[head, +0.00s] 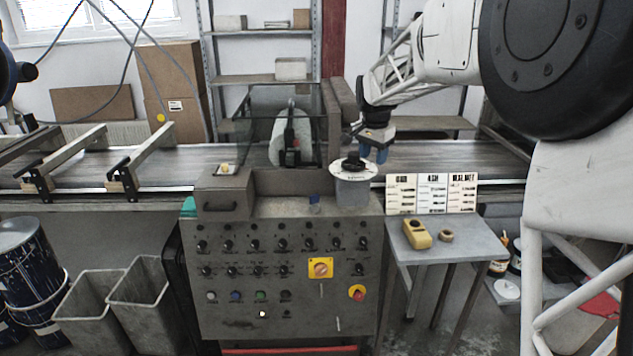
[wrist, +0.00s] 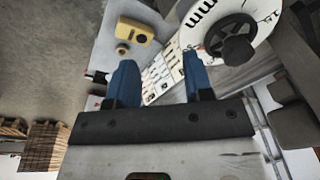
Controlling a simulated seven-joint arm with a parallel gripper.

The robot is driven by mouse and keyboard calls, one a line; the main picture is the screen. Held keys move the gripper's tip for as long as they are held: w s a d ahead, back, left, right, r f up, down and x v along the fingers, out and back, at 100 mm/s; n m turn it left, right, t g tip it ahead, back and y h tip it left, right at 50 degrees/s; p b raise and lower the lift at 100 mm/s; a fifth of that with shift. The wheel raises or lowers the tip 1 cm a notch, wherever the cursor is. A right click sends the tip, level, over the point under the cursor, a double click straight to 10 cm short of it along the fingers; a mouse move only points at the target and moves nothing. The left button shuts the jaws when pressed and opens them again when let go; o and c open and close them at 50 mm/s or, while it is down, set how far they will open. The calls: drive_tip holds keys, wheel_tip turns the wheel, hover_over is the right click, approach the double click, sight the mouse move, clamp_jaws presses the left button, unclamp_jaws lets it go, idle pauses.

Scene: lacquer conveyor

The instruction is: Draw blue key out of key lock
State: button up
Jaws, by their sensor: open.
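A small blue piece (head: 314,200), which looks like the blue key, stands at the upper edge of the grey control panel (head: 290,290). It is too small to tell how it sits in the lock. My gripper (head: 376,154) is above and to the right of it, over the conveyor side near the round dial post. In the wrist view my gripper (wrist: 160,62) shows two blue fingers spread apart with nothing held between them. The blue key is not visible in the wrist view.
A round dial post (head: 353,185) with a black knob stands between my gripper and the blue piece. A side table (head: 450,243) holds a yellow device (head: 416,233) and a ring (head: 446,235), with label cards (head: 432,193) behind. The conveyor (head: 440,158) runs behind.

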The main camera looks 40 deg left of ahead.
drive_tip(key=s+a+f, duration=0.2)
drive_tip(key=a+f, duration=0.2)
drive_tip(key=a, duration=0.4)
drive_tip(key=s+a+f, duration=0.2)
drive_tip(key=a+f, duration=0.1)
drive_tip(key=a, duration=0.6)
drive_tip(key=m+g, duration=0.1)
drive_tip(key=m, duration=0.1)
hover_over(313, 195)
drive_tip(key=f, duration=0.6)
drive_tip(key=shift+d+f, duration=0.3)
drive_tip(key=shift+f, duration=0.1)
drive_tip(key=shift+a+f+m+g+h, duration=0.3)
drive_tip(key=shift+f, duration=0.5)
drive_tip(key=shift+f, duration=0.1)
drive_tip(key=shift+f, duration=3.85)
